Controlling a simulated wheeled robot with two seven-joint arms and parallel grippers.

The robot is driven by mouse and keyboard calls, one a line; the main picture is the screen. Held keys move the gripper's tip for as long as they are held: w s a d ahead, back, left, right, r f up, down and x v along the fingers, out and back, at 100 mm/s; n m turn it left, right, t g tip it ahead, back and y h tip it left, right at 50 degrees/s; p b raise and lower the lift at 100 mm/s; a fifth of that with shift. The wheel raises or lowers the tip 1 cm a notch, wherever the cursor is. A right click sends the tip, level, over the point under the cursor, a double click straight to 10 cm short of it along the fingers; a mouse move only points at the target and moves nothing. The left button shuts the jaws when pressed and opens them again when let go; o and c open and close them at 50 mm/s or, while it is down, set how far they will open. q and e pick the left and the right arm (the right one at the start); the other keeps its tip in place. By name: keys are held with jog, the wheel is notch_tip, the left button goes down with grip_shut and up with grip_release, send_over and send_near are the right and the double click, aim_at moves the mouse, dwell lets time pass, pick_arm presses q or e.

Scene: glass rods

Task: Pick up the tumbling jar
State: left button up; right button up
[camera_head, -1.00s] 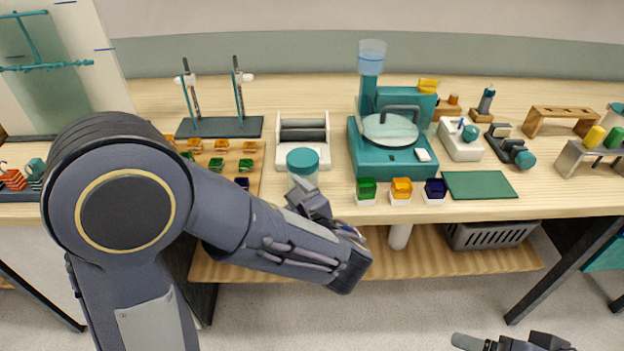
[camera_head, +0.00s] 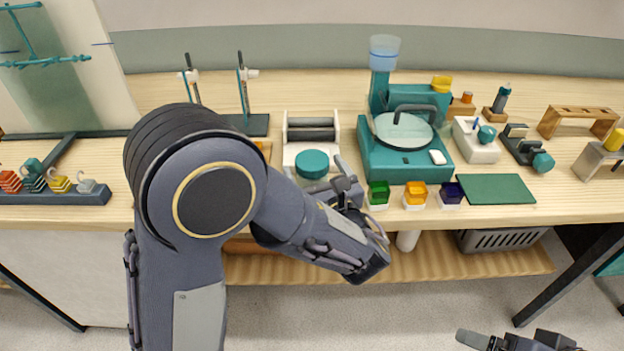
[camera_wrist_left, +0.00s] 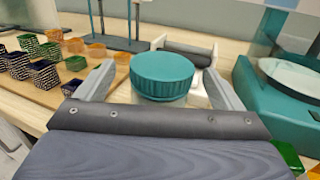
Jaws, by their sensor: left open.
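The tumbling jar, with its ribbed teal lid (camera_head: 312,163), stands upright near the front edge of the bench. My left gripper (camera_head: 318,176) is open at the jar, with a fingertip on either side of the lid in the head view. In the left wrist view the lid (camera_wrist_left: 162,72) lies between the two spread fingers (camera_wrist_left: 160,88), with gaps visible on both sides. The jar's body is mostly hidden by my gripper. Part of my right gripper (camera_head: 515,341) shows at the bottom right, away from the bench; its jaws are unclear.
A white roller stand (camera_head: 311,126) is just behind the jar. A teal machine (camera_head: 385,160) stands to its right, with green (camera_head: 378,193), orange (camera_head: 414,195) and dark blue (camera_head: 451,193) cups in front. A board of small cups (camera_wrist_left: 60,82) is to the left.

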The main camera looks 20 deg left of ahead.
aim_at(309, 154)
pick_arm(q)
jog(key=x, duration=0.4)
jog(key=shift+w+r, duration=0.2)
jog(key=shift+w, duration=0.05)
jog(key=shift+c, duration=0.2)
jog(key=c, duration=1.6)
jog(key=shift+r, duration=0.1)
jog(key=shift+r, duration=0.6)
jog(key=s+d+r, duration=0.1)
jog(key=s+r, duration=0.3)
jog(key=s+d+r+p, duration=0.1)
jog(key=s+d+r, duration=0.1)
jog(key=s+r, duration=0.1)
jog(key=s+d+r+p, duration=0.1)
jog(key=s+r, duration=0.3)
jog(key=s, duration=0.2)
jog(key=shift+s+d+r, duration=0.15)
jog(key=shift+d+r, duration=0.15)
jog(key=shift+d, duration=0.1)
